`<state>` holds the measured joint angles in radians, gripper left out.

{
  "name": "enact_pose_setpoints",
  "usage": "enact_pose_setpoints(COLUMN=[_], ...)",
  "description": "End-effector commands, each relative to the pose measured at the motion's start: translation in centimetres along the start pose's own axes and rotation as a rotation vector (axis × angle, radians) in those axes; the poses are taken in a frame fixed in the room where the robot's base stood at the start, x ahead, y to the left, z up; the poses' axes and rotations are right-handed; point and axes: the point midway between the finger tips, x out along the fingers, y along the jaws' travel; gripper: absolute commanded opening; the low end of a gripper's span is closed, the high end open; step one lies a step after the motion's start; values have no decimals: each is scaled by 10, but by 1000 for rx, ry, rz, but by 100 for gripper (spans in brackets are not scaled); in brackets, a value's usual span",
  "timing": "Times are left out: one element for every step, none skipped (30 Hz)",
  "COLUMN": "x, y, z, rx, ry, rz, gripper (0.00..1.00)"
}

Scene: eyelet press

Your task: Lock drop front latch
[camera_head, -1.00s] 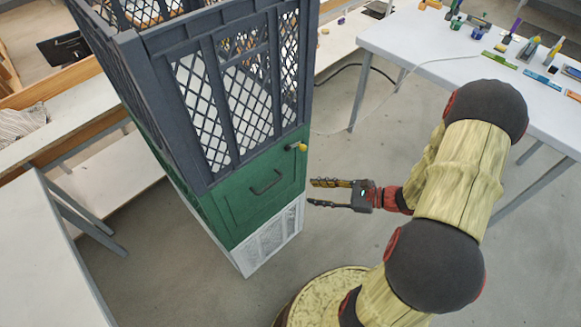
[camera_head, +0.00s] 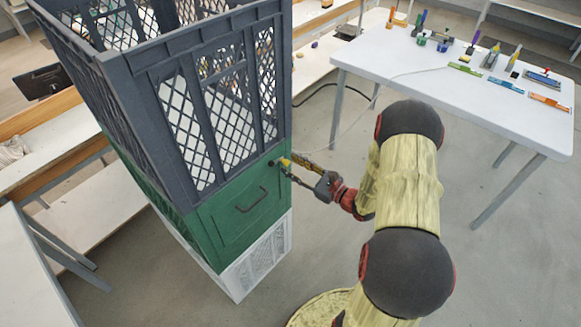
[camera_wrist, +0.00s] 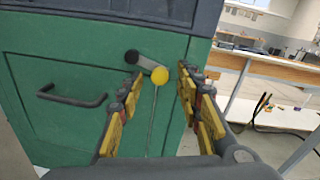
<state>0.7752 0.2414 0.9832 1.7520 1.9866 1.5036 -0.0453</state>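The latch shows in the wrist view as a grey lever on a dark round pivot (camera_wrist: 132,57), with a yellow knob (camera_wrist: 160,75) at its free end. The lever points right and slightly down across the panel's right edge. The green drop front (camera_head: 238,212) looks closed, its dark handle (camera_wrist: 72,98) left of the latch. My gripper (camera_wrist: 160,72) is open, with one finger on each side of the knob in the picture. I cannot tell whether either finger touches it. In the head view my gripper (camera_head: 289,163) is at the latch and partly hides it.
A dark lattice crate section (camera_head: 190,130) stands above the green section, and a white one (camera_head: 258,262) below. A white table (camera_head: 450,95) with small tools is at the right. A wooden bench (camera_head: 60,150) is at the left. Open floor lies right of the stack.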

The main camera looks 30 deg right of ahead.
Motion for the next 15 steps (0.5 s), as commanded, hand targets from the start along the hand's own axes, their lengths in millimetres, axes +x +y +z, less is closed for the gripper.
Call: enact_pose_setpoints(x=[5, 7, 9, 10, 11, 12, 12, 12, 12, 12, 12, 12, 12, 12, 12], y=[1, 1, 1, 1, 1, 0, 0, 0, 0, 0, 0, 0, 0, 0, 0], z=[-1, -1, 0, 0, 0, 0, 0, 0, 0, 0, 0, 0, 0, 0, 0], rx=[-1, 0, 0, 0, 0, 1, 1, 1, 1, 1, 1, 1, 1, 1, 1], ry=[-1, -1, -1, -1, -1, -1, -1, 0, 0, 0, 0, 0, 0, 0, 0], rz=[1, 1, 1, 1, 1, 1, 0, 0, 0, 0, 0, 0, 0, 0, 0], gripper=[36, 36, 36, 36, 36, 36, 36, 36, 36, 36, 36, 36, 36, 34, 32])
